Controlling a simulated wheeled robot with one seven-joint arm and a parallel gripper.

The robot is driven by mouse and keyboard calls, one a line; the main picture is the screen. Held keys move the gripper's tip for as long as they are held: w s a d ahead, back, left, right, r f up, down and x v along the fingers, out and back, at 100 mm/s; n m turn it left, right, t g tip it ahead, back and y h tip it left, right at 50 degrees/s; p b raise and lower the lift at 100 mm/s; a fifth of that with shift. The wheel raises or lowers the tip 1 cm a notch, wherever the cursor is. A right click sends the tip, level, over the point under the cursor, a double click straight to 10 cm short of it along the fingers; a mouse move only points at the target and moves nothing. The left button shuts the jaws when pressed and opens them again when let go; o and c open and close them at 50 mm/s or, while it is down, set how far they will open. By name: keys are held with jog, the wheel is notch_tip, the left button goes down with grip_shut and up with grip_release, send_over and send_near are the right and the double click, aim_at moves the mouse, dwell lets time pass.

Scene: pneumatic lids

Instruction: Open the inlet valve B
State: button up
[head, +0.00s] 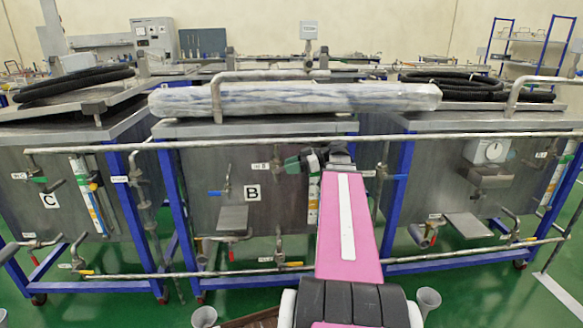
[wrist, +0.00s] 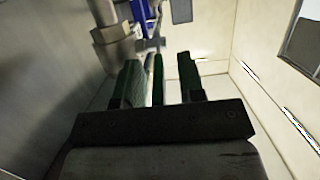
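The inlet valve B sits on tank B (head: 285,205), just right of a small white label (head: 260,166) under the upper pipe. In the head view my gripper (head: 303,163) is at this valve and hides most of it. In the wrist view my gripper (wrist: 159,72) is open, with one green-padded finger at left and one at right. A thin green strip, seemingly the valve handle (wrist: 158,78), stands between the fingers. Gaps show on both sides, wider at right, so I see no grip on it. A grey metal pipe fitting (wrist: 115,42) lies just beyond the left finger.
The long upper pipe (head: 440,137) runs across the tank fronts above my gripper. A blue-handled valve (head: 215,193) and a metal shelf (head: 232,218) are to the left. Blue frame legs (head: 393,205) stand at right. A lower pipe (head: 430,258) crosses near the green floor.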

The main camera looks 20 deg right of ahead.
jog(key=shift+s+d+r, duration=0.1)
jog(key=shift+d+r, duration=0.05)
jog(key=shift+d, duration=0.35)
jog(key=s+d, duration=0.4)
jog(key=d, duration=0.9)
jog(key=shift+d+r, duration=0.15)
jog(key=shift+r, duration=0.1)
